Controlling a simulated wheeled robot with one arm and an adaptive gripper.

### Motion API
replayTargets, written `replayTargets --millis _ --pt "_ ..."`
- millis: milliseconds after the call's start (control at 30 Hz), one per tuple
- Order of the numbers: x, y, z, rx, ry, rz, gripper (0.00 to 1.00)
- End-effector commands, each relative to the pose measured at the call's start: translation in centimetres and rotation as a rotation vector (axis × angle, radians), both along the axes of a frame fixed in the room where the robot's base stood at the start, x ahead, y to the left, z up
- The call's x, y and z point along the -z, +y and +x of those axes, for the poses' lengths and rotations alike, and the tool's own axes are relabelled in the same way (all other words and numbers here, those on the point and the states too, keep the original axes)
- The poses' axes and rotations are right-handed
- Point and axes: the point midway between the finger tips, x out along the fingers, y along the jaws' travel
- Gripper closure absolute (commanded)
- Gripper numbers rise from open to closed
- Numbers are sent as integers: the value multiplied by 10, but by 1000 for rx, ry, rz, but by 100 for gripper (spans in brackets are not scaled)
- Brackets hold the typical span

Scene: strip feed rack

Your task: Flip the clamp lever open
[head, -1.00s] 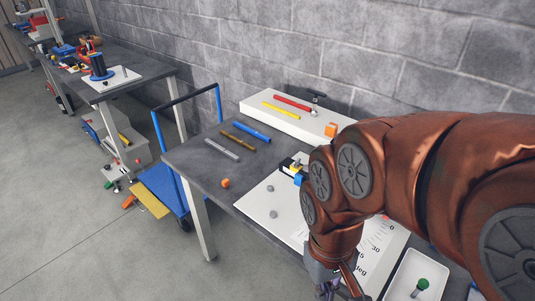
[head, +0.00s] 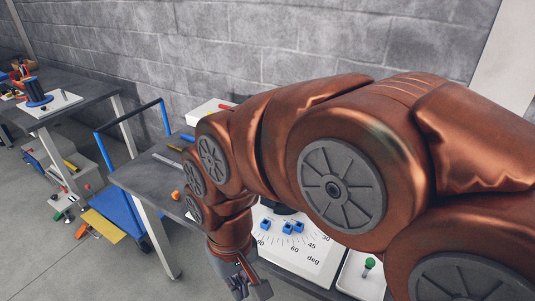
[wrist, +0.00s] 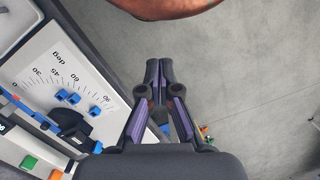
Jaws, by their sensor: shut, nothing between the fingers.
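My gripper (head: 242,286) hangs below my arm at the front edge of the workbench in the head view. In the wrist view its fingers (wrist: 159,72) are together and empty, over bare floor to the right of the white degree plate (wrist: 45,60). That plate carries small blue blocks (wrist: 68,97), a black rounded part (wrist: 75,125) and a long blue bar (wrist: 27,111) with a red piece near its end. I cannot tell which part is the clamp lever. In the head view my arm hides much of the fixture; the degree plate (head: 290,255) shows partly.
A white tray (head: 350,285) with a green-topped peg (head: 369,264) lies right of the plate. An orange ball (head: 175,195) sits on the dark bench. A blue cart (head: 125,208) stands at its left. Open floor (wrist: 260,70) lies right of my gripper in the wrist view.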

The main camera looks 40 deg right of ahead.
Motion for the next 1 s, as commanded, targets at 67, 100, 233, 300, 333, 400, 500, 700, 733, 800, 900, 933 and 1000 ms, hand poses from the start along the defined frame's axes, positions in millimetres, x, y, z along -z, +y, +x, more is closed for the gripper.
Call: replayTargets --millis 67,100,233,300,333,400,500,700,733,800,900,933,1000 --pt "3 0 30 149 -36 30 100" --pt "4 -1 48 243 -53 51 100" --pt "2 -16 110 599 -109 135 100" --pt "0 -32 144 803 -138 191 100" --pt "0 -41 158 893 -144 217 100" --pt "-2 -66 188 1106 -156 279 100" --pt "-1 -112 226 1420 -164 379 100" --pt "8 -240 271 2066 -142 612 100" --pt "11 -261 273 2157 -135 647 100" --pt "18 -308 273 2355 -115 731 100" --pt "27 -364 266 2582 -87 838 100" --pt "30 -378 263 2638 -82 865 100" --pt "35 -405 256 2739 -70 918 100"
